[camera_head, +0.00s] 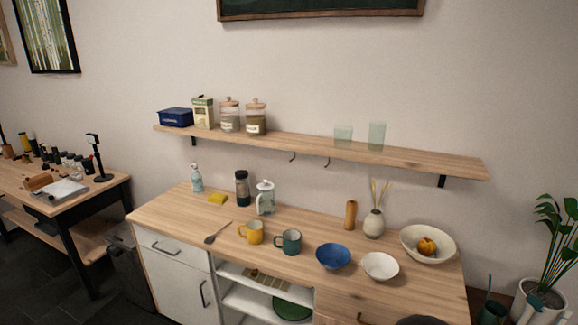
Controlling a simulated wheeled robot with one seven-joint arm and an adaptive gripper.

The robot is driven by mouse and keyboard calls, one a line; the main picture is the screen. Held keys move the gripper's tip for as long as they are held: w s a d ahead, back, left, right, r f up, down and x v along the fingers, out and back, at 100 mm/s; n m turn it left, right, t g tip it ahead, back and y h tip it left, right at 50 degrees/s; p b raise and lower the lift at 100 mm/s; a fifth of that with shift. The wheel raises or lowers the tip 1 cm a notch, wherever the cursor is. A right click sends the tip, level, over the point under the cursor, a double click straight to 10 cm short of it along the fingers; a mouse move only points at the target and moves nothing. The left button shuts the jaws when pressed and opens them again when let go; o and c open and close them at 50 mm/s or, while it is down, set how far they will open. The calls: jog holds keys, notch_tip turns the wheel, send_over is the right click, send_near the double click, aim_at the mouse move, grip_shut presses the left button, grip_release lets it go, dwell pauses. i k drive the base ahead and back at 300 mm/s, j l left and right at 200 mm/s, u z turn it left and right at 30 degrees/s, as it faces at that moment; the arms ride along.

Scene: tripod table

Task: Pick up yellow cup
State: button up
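The yellow cup (254,232) stands upright on the wooden top of the counter (178,216), near its front edge and left of the middle. Its handle points to the left. A dark green cup (290,242) stands just to its right, with a small gap between them. A dark spoon or ladle (217,234) lies to its left. I cannot make out my gripper in this view.
Behind the yellow cup stand a glass jar (265,200) and a dark bottle (242,189). A blue bowl (333,257) and a white bowl (380,266) sit to the right. A wall shelf (305,145) hangs above. A dark rounded shape at the bottom edge is unclear.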

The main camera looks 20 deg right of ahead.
aim_at(255, 232)
jog(key=i+j+u, duration=0.4)
jog(key=i+j, duration=0.8)
jog(key=i, duration=0.15)
